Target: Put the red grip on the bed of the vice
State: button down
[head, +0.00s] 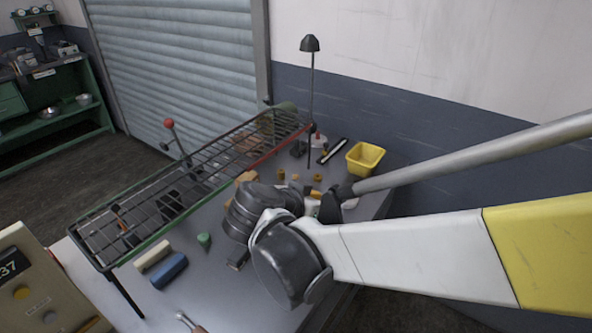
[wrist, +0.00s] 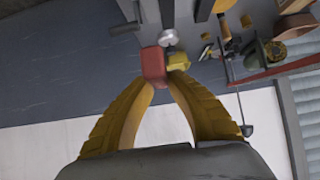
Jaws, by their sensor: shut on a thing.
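My gripper (wrist: 160,80) shows in the wrist view with its two yellow fingers closing on the red grip (wrist: 153,62), a small red block at their tips. The grip is held up, with grey floor or wall behind it. In the head view my arm's dark wrist joints cover the middle of the bench, and the fingers and red grip are hidden. I cannot make out the vice for certain in either view; it may be behind my arm.
A wire rack (head: 190,185) spans the back left of the grey bench (head: 215,280). A blue block (head: 169,270), a cream block (head: 152,256) and a green cone (head: 204,239) lie in front. A yellow bin (head: 364,158) and a tall lamp (head: 310,44) stand at the back.

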jog(key=w+a+f, duration=0.1)
jog(key=w+a+f+b, duration=0.1)
jog(key=a, duration=0.1)
jog(key=a+f, duration=0.1)
jog(key=shift+w+a+f+b, duration=0.3)
jog(key=shift+w+a, duration=0.1)
jog(key=shift+f+b, duration=1.05)
jog(key=shift+f, duration=0.9)
jog(key=shift+f, duration=0.15)
jog(key=c, duration=1.4)
grip_release()
jog(key=shift+r, duration=0.2)
